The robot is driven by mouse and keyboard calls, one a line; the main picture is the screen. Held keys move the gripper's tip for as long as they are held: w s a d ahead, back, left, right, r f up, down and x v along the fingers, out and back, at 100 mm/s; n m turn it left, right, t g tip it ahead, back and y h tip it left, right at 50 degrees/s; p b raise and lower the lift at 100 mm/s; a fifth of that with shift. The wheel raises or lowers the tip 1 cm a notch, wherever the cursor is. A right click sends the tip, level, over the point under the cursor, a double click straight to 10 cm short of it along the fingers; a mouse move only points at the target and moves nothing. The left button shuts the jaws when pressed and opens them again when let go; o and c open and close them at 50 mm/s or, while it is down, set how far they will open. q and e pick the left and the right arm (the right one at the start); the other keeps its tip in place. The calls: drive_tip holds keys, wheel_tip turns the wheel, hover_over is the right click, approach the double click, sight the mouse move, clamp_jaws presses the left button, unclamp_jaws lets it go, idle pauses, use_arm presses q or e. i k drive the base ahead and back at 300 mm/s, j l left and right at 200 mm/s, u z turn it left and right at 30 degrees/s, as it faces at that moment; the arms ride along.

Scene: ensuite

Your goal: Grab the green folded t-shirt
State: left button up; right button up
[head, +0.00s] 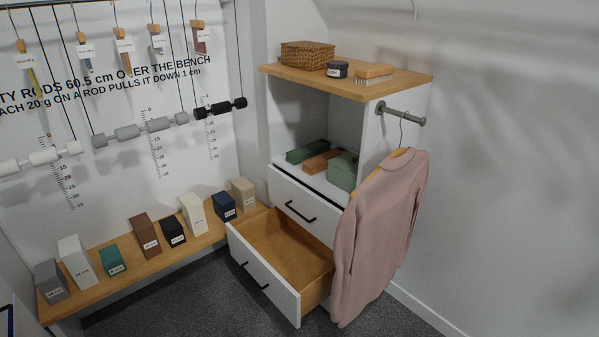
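Several folded items lie on the open shelf of the white cabinet (375,134). A flat dark green folded item (306,150) is at the left, an orange-brown folded one (322,161) is in the middle, and a thicker, lighter green one (343,170) is at the right. I cannot tell which green one is the t-shirt. The cabinet's right side wall and the pink garment partly cover the right end of the shelf. Neither of my grippers is in view.
Below the shelf, a lower drawer (283,250) stands open and empty, jutting out. A pink garment (377,235) hangs from a side peg (402,115). A basket (307,56), jar (337,69) and brush (374,71) are on top. Labelled blocks line the bench (130,262).

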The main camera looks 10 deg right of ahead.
sight(295, 156)
drive_tip(key=i+z, duration=0.1)
drive_tip(key=z, duration=1)
drive_tip(key=i+j+z, duration=0.1)
drive_tip(key=i, duration=0.3)
drive_tip(key=i+j, duration=0.2)
drive_tip(key=i, duration=0.2)
drive_tip(key=l+z, duration=0.05)
